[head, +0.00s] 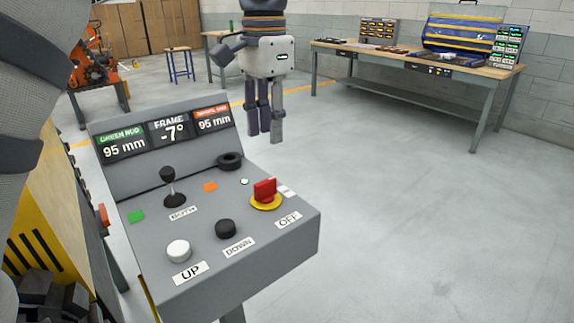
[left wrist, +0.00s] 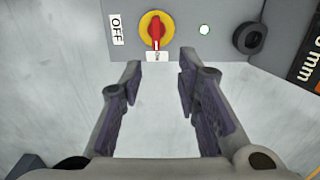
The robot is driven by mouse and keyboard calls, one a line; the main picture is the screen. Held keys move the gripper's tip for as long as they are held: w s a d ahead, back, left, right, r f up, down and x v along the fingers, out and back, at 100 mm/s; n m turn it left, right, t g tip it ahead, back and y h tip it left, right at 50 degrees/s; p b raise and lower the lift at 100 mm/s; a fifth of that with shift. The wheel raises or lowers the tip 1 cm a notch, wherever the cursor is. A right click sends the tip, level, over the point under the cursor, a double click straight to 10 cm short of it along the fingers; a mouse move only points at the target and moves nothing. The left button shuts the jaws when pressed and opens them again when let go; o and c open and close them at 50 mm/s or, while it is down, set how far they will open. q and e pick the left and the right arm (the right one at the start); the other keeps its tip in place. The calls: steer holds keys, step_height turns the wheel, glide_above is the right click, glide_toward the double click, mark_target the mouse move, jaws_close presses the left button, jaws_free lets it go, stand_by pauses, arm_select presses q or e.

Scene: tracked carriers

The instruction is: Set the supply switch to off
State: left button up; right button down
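The supply switch (head: 265,190) is a red rotary handle on a yellow disc, on the right part of the grey sloped console. In the left wrist view, the switch (left wrist: 156,30) has its marked end pointing down at a small white label (left wrist: 157,56) whose text I cannot read. The OFF label (head: 288,220) lies to one side of the handle, and also shows in the left wrist view (left wrist: 117,30). My left gripper (head: 264,138) points down beyond the console's far right side. Its fingers (left wrist: 158,78) are apart, empty, and clear of the switch. My right gripper is not in view.
The console (head: 260,262) also carries a joystick (head: 168,180), a white UP button (head: 178,250), a black DOWN button (head: 225,228) and a black ring (head: 230,160). A workbench (head: 420,66) stands at the back right. The floor right of the console is clear.

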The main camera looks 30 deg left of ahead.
mark_target(265, 181)
arm_select(q)
steer(key=s+f, duration=0.2)
steer(key=shift+f, duration=0.4)
steer(key=f, duration=0.8)
steer(key=shift+w+f, duration=0.2)
steer(key=shift+f, duration=0.1)
jaws_close()
